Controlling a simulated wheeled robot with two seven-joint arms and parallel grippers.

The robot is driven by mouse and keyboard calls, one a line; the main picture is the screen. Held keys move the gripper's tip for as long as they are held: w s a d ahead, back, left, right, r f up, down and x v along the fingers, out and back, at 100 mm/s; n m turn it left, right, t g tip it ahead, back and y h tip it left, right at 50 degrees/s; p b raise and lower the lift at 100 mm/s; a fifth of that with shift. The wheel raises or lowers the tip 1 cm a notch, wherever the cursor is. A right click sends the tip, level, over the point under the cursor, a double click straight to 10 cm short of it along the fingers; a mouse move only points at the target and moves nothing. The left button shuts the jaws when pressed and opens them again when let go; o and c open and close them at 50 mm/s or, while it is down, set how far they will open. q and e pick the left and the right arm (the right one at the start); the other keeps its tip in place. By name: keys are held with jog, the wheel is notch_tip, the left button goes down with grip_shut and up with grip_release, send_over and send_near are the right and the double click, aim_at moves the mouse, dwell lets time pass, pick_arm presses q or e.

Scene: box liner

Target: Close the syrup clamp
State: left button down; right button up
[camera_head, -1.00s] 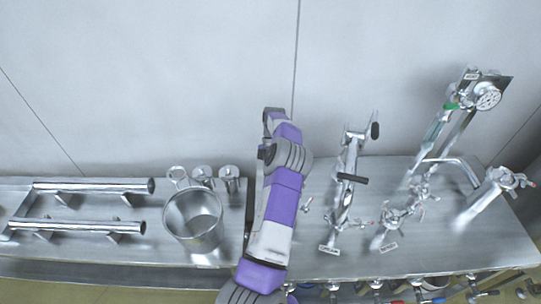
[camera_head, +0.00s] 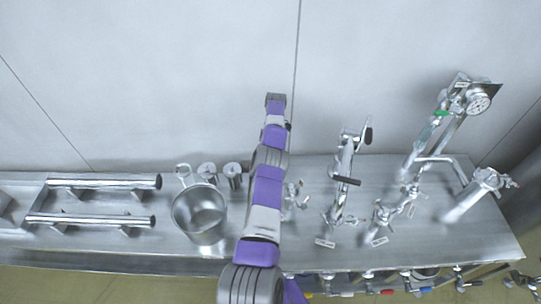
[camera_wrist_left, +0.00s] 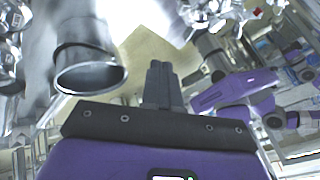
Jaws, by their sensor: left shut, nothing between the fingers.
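Several pipe clamps with small wing handles sit on the steel pipework. One clamp (camera_head: 335,218) is at the foot of the pipe with black handles, and others (camera_head: 382,214) (camera_head: 411,192) are to its right. A further clamp (camera_head: 291,197) is partly behind my purple left arm. Small white labels (camera_head: 325,243) (camera_head: 379,241) are too small to read, so I cannot tell which is the syrup clamp. My left gripper (camera_wrist_left: 158,80) shows in the left wrist view, shut and empty, beside a steel pipe end. My right gripper is not seen.
A steel bench carries a bucket (camera_head: 198,213), small canisters (camera_head: 232,173) and two horizontal tubes (camera_head: 105,181) (camera_head: 90,220) on the left. A round gauge (camera_head: 479,103) stands high on the right. Valves with coloured handles line the bench's front edge (camera_head: 388,291).

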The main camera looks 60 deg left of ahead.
pick_arm(q)
jog(key=s+n+t+b, duration=0.3)
jog(key=n+b, duration=0.3)
jog(key=n, duration=0.5)
jog(key=s+f+n+t+b, duration=0.1)
jog(key=s+n+t+b, duration=0.3)
jog(key=n, duration=0.8)
jog(key=s+n+t+b, duration=0.3)
jog(key=n+b, duration=0.4)
jog(key=n, duration=0.4)
jog(key=w+d+f, duration=0.4)
jog(key=d+f, duration=0.4)
jog(key=shift+w+d, duration=0.2)
jog(key=shift+d, duration=0.2)
